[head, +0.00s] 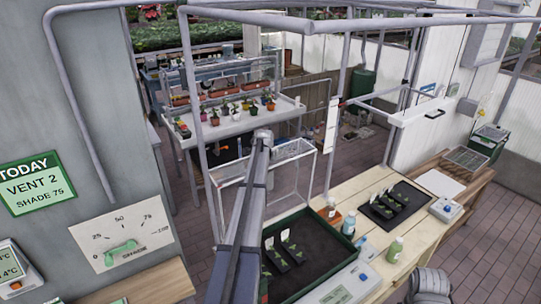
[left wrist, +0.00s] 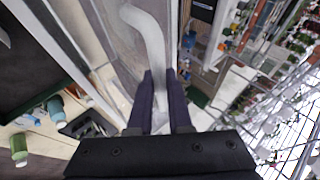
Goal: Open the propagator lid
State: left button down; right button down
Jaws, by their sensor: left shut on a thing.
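The propagator has a green-walled base (head: 345,243) of dark soil with small seedlings on the wooden bench. Its clear, pale-edged lid (head: 303,180) appears to stand raised at the base's far left side. My left arm reaches up across the lid, and my left gripper (head: 263,135) is at the lid's upper part. In the left wrist view, the left gripper (left wrist: 160,80) is shut on a curved white handle (left wrist: 150,35), which seems to belong to the lid. The arm hides part of the lid and the base's left side.
The bench (head: 372,185) holds bottles (head: 395,250), a black seedling tray (head: 395,205) and a white device (head: 345,290) close by the base. A potted-plant table (head: 225,125) stands behind. Grey frame posts (head: 195,90) rise near my arm.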

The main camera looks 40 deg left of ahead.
pick_arm(q)
jog(key=shift+a+f, duration=0.1)
jog(key=shift+a, duration=0.2)
jog(key=c, duration=1.1)
grip_release()
jog(key=shift+d, duration=0.15)
jog(key=s+d+f+y+b, duration=0.1)
jog(key=s+d+f+b, duration=0.1)
jog(key=d, duration=0.7)
jog(key=s+d+f+t+b, duration=0.1)
jog(key=s+d+b, duration=0.3)
jog(key=d, duration=0.5)
jog(key=s+d+f+y+b, duration=0.1)
jog(key=s+d+f+b, duration=0.2)
jog(key=d, duration=0.6)
jog(key=shift+s+d+f+m+y+b, duration=0.35)
jog(key=shift+f+b, duration=0.25)
jog(key=shift+b, duration=0.45)
